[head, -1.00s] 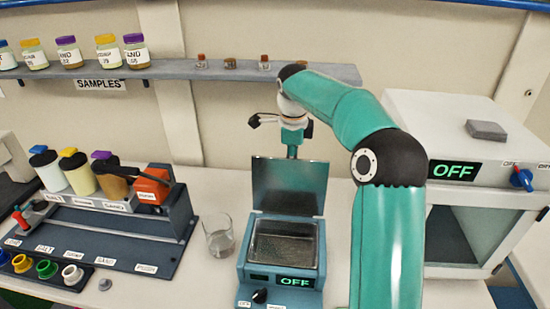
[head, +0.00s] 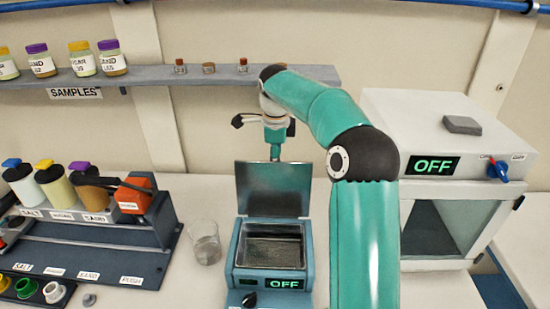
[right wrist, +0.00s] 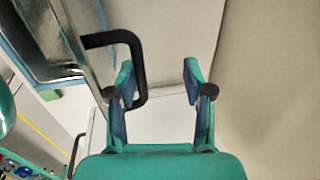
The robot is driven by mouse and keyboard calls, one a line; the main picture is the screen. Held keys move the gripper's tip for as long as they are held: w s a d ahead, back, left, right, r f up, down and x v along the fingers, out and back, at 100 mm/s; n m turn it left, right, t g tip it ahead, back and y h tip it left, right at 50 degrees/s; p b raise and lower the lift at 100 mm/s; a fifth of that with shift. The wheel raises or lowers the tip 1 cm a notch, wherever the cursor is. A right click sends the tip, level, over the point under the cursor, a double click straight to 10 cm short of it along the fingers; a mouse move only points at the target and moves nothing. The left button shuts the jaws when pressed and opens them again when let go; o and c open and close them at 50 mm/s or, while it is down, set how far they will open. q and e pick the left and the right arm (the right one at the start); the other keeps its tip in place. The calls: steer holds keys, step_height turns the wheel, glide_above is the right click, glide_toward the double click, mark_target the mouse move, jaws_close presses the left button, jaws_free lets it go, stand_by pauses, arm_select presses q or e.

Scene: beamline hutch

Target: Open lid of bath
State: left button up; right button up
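The bath (head: 234,262) is a teal box with an open basin and a display reading OFF. Its lid (head: 272,190) stands raised, about upright, at the back edge of the basin. My right gripper (right wrist: 160,78) is open at the lid, with its two fingers apart. In the right wrist view, the lid's black handle (right wrist: 141,85) loops around the left fingertip, its outer bar just inside that finger. In the head view the right arm reaches over behind the lid, which hides the fingertips. My left gripper is not in view.
A glass beaker (head: 206,250) stands just left of the bath. A rack with several labelled bottles (head: 95,192) is further left. A white oven (head: 455,140) reading OFF stands right of my arm. A shelf (head: 160,78) with sample jars runs along the wall behind.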

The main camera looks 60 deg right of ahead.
steer(key=shift+f, duration=0.65)
steer(key=v, duration=1.3)
steer(key=shift+w+r, duration=0.1)
steer(key=shift+w, duration=0.05)
